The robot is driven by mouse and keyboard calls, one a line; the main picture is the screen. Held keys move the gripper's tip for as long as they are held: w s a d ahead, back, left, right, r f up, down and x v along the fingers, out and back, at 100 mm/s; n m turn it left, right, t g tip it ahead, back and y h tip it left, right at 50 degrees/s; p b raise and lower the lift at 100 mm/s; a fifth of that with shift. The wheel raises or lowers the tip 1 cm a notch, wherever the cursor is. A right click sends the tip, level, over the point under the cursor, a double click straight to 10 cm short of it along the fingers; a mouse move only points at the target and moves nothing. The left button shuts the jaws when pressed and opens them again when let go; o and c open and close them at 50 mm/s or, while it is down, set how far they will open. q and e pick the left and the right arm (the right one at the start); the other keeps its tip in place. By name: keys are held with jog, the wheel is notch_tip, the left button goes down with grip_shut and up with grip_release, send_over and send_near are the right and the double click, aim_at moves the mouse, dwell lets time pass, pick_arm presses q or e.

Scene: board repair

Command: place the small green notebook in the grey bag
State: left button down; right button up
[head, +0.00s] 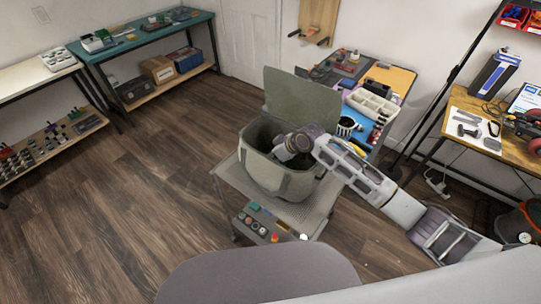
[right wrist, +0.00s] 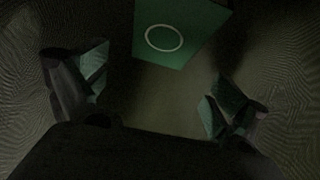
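The grey bag (head: 262,170) stands on a cart with its flap (head: 300,100) raised. My right arm reaches in from the right, and its wrist is at the bag's mouth. The right gripper is hidden in the head view. The right wrist view shows my right gripper (right wrist: 156,90) inside the dark bag, its fingers wide apart with nothing between them. The small green notebook (right wrist: 190,50), with a pale ring on its cover, is inside the bag beyond the fingertips, apart from them. Whether it lies flat on the bottom is hard to tell. My left gripper is out of view.
The grey cart (head: 228,182) has a lower shelf with small coloured items. Behind it is a cluttered table (head: 391,80) with a compartment tray. A green workbench (head: 140,40) stands far left, a wooden desk (head: 462,101) at right. The floor at left is clear.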

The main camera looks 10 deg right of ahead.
jog(key=shift+r, duration=0.65)
jog(key=shift+s+d+r, duration=0.1)
jog(key=shift+d+r, duration=0.1)
jog(key=shift+r, duration=0.05)
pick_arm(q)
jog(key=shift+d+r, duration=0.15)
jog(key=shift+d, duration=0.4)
pick_arm(e)
jog(key=v, duration=1.1)
